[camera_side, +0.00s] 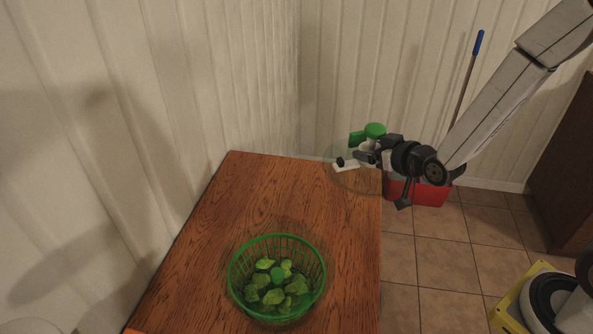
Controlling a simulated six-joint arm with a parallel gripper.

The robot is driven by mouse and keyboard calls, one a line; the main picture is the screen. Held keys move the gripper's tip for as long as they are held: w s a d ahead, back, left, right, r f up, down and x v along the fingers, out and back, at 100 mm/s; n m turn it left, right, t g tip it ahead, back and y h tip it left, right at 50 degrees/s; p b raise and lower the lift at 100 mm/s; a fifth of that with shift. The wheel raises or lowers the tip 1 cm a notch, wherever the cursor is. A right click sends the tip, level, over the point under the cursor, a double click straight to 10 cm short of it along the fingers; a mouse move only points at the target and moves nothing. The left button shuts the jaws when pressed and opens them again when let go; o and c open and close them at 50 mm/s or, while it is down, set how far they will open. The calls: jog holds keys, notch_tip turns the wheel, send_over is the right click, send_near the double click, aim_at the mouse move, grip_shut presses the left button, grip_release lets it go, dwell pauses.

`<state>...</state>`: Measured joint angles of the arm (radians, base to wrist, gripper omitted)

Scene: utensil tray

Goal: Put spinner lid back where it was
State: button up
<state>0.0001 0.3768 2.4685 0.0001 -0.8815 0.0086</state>
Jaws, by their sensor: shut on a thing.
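The spinner lid (350,181) is a see-through disc with a green knob (375,130) and another green part beside it. It is at the far right corner of the table, reaching past the table's right edge. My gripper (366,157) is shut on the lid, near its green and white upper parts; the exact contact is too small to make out. The salad spinner (234,288) stands without a lid at the near part of the table. Its green slatted basket holds green leaves (273,296) and has a green post in the middle.
The wooden table (210,230) is bare between the spinner and the lid. A pale wall (180,80) runs along its left and back. A red bucket (430,194) and a blue-tipped pole (467,75) stand on the tiled floor behind my arm.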

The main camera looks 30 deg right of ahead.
jog(key=w+a+f+n+y, duration=0.1)
jog(key=w+a+n+y, duration=0.2)
jog(key=w+a, duration=0.6)
jog(key=shift+w+a+f+g, duration=0.25)
jog(key=shift+a+f+g, duration=0.15)
jog(key=shift+a, duration=0.55)
jog(key=shift+f, duration=2.2)
jog(key=shift+f, duration=1.75)
jog(key=shift+f, duration=0.3)
jog(key=shift+s+f, duration=0.1)
jog(key=shift+f, duration=0.25)
jog(key=o, duration=1.3)
